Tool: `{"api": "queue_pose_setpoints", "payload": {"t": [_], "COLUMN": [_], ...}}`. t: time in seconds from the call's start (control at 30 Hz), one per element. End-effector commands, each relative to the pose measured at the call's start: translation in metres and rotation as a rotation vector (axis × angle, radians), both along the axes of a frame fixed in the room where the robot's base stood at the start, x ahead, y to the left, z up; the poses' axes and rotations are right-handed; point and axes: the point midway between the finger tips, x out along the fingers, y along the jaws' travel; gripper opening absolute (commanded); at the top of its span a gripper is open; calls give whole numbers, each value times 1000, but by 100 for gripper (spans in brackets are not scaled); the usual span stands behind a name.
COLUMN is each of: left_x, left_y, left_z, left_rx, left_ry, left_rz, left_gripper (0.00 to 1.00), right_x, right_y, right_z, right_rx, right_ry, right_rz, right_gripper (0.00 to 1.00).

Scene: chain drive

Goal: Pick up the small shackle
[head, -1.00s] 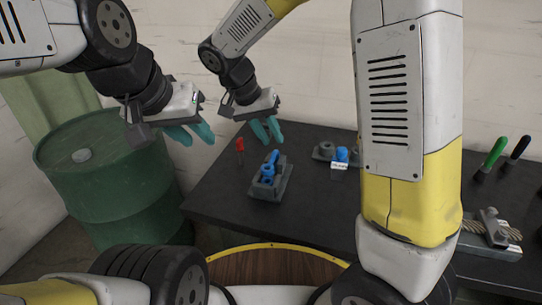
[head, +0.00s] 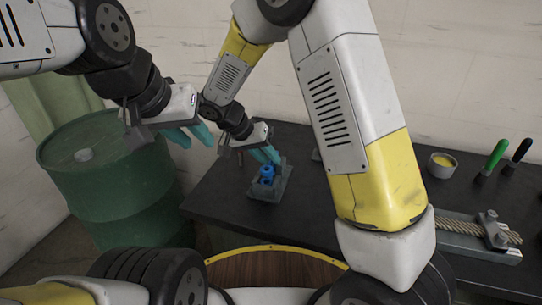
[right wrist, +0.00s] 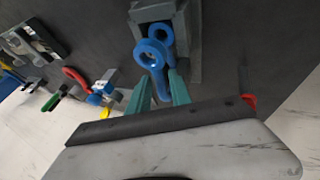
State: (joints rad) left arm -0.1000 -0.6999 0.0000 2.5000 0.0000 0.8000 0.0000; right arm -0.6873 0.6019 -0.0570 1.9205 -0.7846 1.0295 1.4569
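The small shackle (head: 267,175) is blue and sits in a grey block-shaped holder (head: 258,192) on the dark table. In the right wrist view the blue shackle (right wrist: 151,54) shows a round eye and curved arms, with the grey holder (right wrist: 188,40) around and behind it. My right gripper (head: 265,155) is just above the holder. Its teal fingers (right wrist: 160,88) are apart, one on each side of the lower blue part, with no clear contact. My left gripper (head: 190,136) is open and empty, up by the green drum. My right fingers partly cover the shackle in the head view.
A green drum (head: 105,190) stands left of the table (head: 225,205). My right arm hides the table's middle.

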Motion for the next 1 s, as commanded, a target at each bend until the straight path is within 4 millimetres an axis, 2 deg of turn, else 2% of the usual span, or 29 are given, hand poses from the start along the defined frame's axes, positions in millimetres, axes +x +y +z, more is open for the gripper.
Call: {"api": "queue_pose_setpoints", "payload": {"t": [0.2, 0.3, 0.33, 1.0], "left_x": [0, 0, 0, 0], "left_y": [0, 0, 0, 0], "left_z": [0, 0, 0, 0], "left_rx": [0, 0, 0, 0], "left_ry": [0, 0, 0, 0], "left_rz": [0, 0, 0, 0], "left_gripper": [32, 32, 32, 32], "right_x": [0, 0, 0, 0], "right_y": [0, 0, 0, 0], "right_z": [0, 0, 0, 0], "right_rx": [0, 0, 0, 0], "right_ry": [0, 0, 0, 0], "right_rz": [0, 0, 0, 0], "right_gripper": [23, 4, 0, 0]}}
